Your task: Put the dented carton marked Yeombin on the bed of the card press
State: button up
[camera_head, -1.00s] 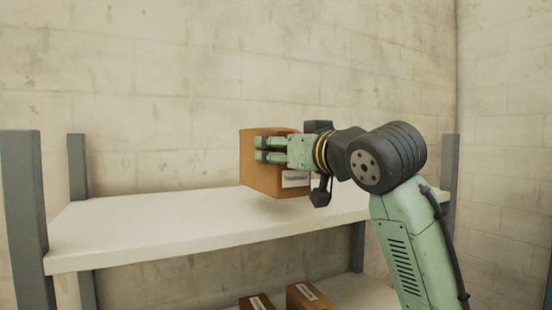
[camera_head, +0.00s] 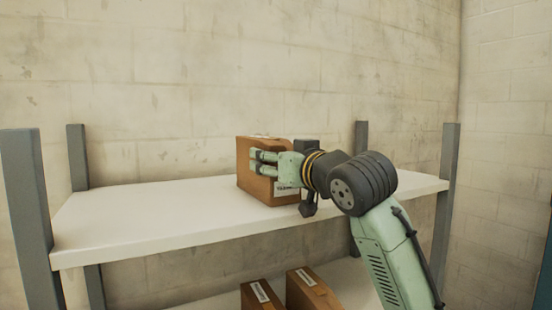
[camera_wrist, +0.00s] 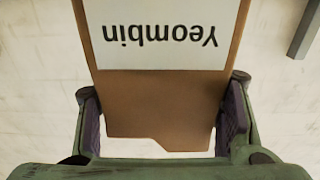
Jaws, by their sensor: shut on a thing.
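The carton marked Yeombin (camera_head: 258,182) is a brown box with a white label, held at the upper shelf of a rack in the head view. My gripper (camera_head: 272,170) is shut on it from the right side. The wrist view shows the carton (camera_wrist: 165,95) between the two fingers of my gripper (camera_wrist: 162,112), with the label upside down and readable as Yeombin. A notch shows in the carton's edge near the palm. I cannot tell whether its underside touches the shelf. The card press is not in view.
The white upper shelf (camera_head: 130,217) is bare to the left of the carton. Grey posts (camera_head: 25,215) stand at the rack's corners. Two brown cartons with white labels, one at the left (camera_head: 261,296) and one at the right (camera_head: 312,290), sit on the lower shelf. A block wall (camera_head: 220,60) is close behind.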

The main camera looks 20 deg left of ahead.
jog(key=o, duration=1.4)
jog(key=shift+c, duration=0.2)
